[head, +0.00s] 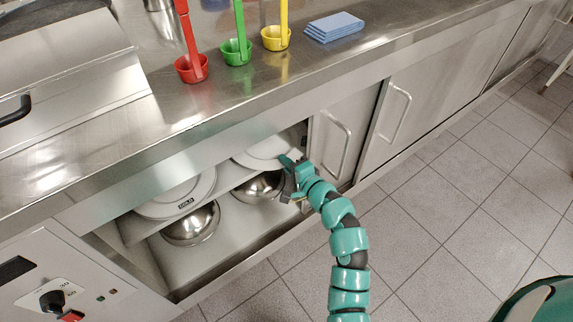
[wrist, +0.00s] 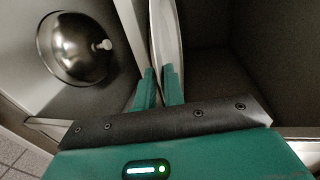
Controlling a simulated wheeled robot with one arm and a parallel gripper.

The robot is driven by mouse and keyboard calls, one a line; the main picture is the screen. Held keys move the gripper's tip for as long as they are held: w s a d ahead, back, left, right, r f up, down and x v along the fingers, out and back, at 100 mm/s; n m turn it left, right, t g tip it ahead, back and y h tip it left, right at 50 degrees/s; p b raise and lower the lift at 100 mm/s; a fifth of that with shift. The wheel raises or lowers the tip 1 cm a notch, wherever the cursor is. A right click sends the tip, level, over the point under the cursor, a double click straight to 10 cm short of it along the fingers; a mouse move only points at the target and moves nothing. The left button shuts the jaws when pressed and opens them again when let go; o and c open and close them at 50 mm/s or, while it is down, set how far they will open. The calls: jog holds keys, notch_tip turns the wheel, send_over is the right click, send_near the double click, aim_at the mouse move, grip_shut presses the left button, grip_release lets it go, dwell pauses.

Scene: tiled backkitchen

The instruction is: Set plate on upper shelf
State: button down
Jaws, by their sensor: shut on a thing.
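A white plate (head: 260,152) is inside the open cabinet, at the right end of the upper shelf (head: 226,177). My gripper (head: 287,163) reaches in through the cabinet opening and is shut on the plate's near right rim. In the wrist view the plate (wrist: 167,35) shows edge-on between the two green fingers (wrist: 160,82). The plate is about level with the upper shelf; I cannot tell whether it rests on it.
Metal bowls (head: 191,224) stand on the lower shelf, one also seen in the wrist view (wrist: 80,48). The cabinet door with a handle (head: 338,140) is right of my gripper. Red (head: 191,68), green (head: 236,51) and yellow (head: 275,38) ladles and blue cloths (head: 334,26) lie on the counter.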

jog(key=shift+r, duration=0.15)
jog(key=c, duration=1.5)
grip_release()
jog(key=shift+f, duration=0.2)
